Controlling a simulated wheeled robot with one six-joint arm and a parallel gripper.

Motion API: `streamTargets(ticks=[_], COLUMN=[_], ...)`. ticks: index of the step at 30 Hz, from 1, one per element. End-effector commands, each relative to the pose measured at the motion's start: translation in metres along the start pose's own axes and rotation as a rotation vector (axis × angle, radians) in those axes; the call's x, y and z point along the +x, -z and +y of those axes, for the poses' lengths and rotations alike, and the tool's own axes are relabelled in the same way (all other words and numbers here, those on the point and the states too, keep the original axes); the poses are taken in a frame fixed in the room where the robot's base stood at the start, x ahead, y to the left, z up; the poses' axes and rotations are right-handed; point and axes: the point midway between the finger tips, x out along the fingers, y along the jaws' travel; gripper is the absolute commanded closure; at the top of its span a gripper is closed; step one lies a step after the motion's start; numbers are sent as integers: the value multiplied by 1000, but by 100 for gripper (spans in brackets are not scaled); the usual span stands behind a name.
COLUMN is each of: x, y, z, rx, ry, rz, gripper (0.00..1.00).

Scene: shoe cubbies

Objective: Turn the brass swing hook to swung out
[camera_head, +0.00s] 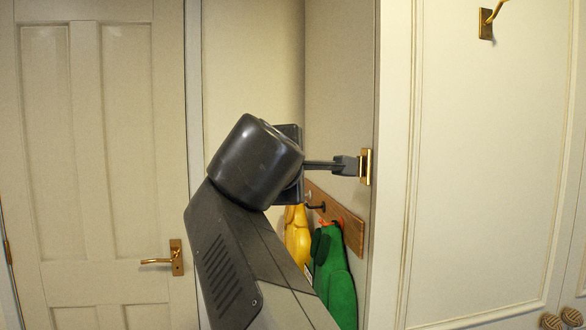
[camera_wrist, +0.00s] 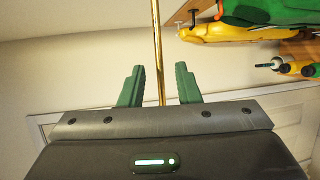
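In the head view, a brass mounting plate (camera_head: 365,167) sits on the edge of the upright panel. My gripper (camera_head: 346,166) reaches it from the left, and the hook's arm is hidden there behind or between the fingers. In the wrist view, a thin brass rod (camera_wrist: 156,45), seemingly the swing hook's arm, runs from the top edge down between the fingers of my gripper (camera_wrist: 160,85). The green fingers are open, with a visible gap on each side of the rod. Where the rod ends near the palm is unclear.
A second brass hook (camera_head: 487,22) is on the right panel. A yellow garment (camera_head: 297,235) and a green garment (camera_head: 333,275) hang from a wooden peg rail (camera_head: 352,230) below my gripper. A door with a brass handle (camera_head: 176,258) stands at left. Woven shoes (camera_head: 572,317) lie at lower right.

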Motion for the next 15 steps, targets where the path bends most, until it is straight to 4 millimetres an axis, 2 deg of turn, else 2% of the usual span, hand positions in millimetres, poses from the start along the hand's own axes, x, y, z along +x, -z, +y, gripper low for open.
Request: streamTargets(ticks=[6,15], x=[-29,-58], y=[1,1], z=[-1,0], rx=[0,0], ry=[-2,-1], rz=[4,5], gripper=[70,70])
